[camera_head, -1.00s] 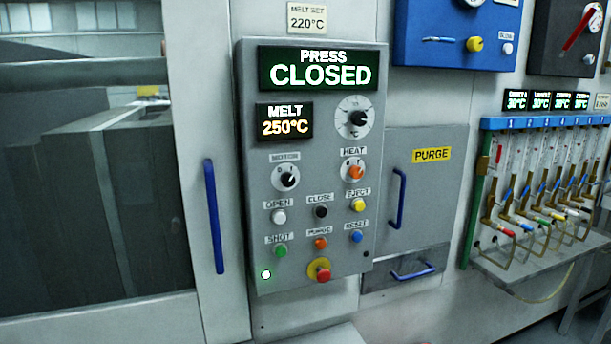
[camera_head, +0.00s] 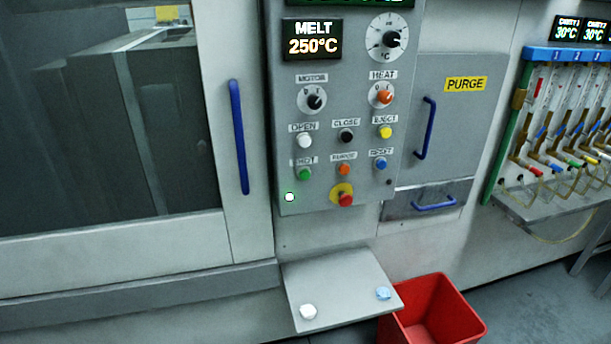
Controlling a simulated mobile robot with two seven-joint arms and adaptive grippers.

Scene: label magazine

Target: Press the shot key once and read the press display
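The green shot key (camera_head: 305,174) sits low on the left of the grey control panel (camera_head: 358,180), under a label partly readable as SHOT. The white open key (camera_head: 305,141) is above it and the orange purge key (camera_head: 344,169) is to its right. The press display (camera_head: 350,2) is cut off by the top edge, so its words cannot be read now. The melt display (camera_head: 313,39) reads 250°C. A small light (camera_head: 289,197) at the panel's lower left glows. Neither of my grippers is in view.
Blue handles (camera_head: 238,135) stick out from the doors. Hoses and valves are at the right.

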